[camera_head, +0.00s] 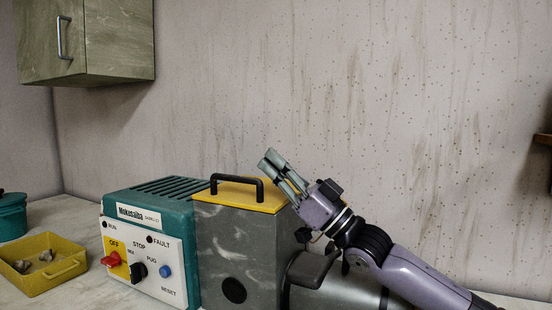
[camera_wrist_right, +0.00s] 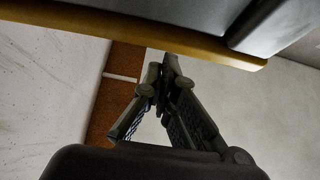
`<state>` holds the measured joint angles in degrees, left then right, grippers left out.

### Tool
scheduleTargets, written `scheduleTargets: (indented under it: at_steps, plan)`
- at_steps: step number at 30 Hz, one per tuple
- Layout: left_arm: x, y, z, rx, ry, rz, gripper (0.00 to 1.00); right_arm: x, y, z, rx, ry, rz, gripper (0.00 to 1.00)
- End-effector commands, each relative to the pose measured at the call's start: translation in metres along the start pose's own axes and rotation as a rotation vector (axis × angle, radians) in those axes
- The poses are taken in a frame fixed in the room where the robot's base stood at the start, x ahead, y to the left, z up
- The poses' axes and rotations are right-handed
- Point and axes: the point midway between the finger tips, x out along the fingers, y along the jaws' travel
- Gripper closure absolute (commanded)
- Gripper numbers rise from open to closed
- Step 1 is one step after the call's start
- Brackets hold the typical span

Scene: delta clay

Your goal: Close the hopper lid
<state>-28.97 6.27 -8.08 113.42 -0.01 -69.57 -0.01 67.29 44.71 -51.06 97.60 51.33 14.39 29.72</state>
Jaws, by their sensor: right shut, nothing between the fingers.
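The hopper is a grey marbled box (camera_head: 236,243) beside the teal control unit in the head view. Its yellow lid (camera_head: 262,200) with a black bar handle (camera_head: 237,181) lies flat on top and looks shut. My right gripper (camera_head: 268,158) is shut and empty, its fingers pointing up and left above the right end of the lid. I cannot tell whether it touches the lid. In the right wrist view the closed fingers (camera_wrist_right: 168,68) show below a yellow edge (camera_wrist_right: 150,28). My left gripper is not in view.
The teal control unit (camera_head: 170,205) with knobs stands left of the hopper. A yellow tray (camera_head: 66,274) with small lumps and a teal pot (camera_head: 12,216) sit further left. A wall cabinet (camera_head: 118,40) hangs upper left.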

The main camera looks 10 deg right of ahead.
Motion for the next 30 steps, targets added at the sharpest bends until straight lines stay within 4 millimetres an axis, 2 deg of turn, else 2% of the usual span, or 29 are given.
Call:
scheduleTargets:
  at_steps: [12, 30]
  plan:
    - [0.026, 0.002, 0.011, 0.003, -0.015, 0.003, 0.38, -0.011, -0.004, 0.014, -0.08, -0.003, -0.063, 1.0]
    - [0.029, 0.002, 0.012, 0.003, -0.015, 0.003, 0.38, -0.011, -0.005, 0.016, -0.087, -0.006, -0.071, 1.0]
